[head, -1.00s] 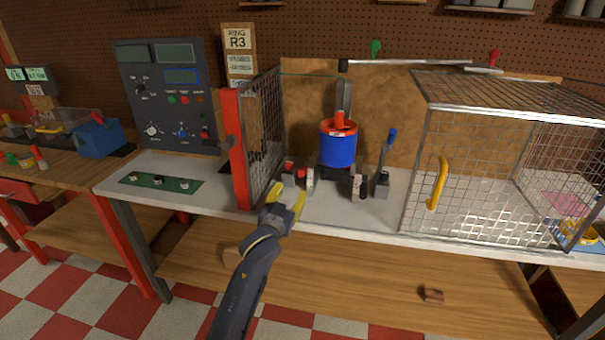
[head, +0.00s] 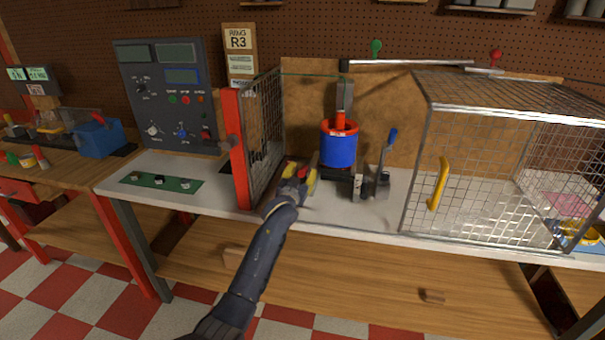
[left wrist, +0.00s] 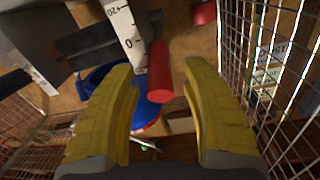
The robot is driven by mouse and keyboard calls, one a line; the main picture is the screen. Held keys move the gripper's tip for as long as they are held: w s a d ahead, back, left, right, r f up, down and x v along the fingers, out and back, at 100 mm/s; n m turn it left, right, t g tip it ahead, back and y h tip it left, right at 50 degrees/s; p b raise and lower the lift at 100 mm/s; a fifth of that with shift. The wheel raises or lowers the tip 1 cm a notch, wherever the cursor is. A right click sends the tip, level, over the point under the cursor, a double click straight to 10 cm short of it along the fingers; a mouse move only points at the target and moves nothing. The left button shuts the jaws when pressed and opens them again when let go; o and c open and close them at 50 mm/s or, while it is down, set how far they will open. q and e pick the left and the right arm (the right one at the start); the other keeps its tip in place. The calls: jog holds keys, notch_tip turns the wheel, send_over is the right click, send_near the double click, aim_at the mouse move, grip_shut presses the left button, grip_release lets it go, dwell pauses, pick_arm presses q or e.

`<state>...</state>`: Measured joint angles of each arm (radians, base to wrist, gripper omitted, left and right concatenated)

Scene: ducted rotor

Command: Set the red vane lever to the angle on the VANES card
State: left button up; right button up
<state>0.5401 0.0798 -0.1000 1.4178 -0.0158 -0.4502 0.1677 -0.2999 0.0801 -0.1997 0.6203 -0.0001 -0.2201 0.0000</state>
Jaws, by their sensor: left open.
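My left gripper (head: 300,175) is open at the red vane lever (head: 303,174), low and left of the blue rotor duct (head: 338,152). In the left wrist view the lever's red grip (left wrist: 159,74) lies between the two yellow fingers, with a gap on each side. A white scale plate (left wrist: 128,32) marked 0 and +20 stands beside the lever. The lever's exact angle is hard to read. The VANES card (head: 240,64) hangs under the RING R3 card, and its text is too small to read. My right gripper is not in view.
A red-framed mesh panel (head: 235,150) stands close left of my gripper. A mesh cage with a yellow handle (head: 438,184) stands to the right. A blue-handled lever (head: 388,150) is right of the duct. The bench front edge (head: 340,229) is clear.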

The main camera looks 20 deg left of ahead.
pick_arm(q)
jog(key=shift+w, duration=0.15)
jog(key=shift+c, duration=0.4)
grip_shut()
jog(key=shift+f, duration=0.1)
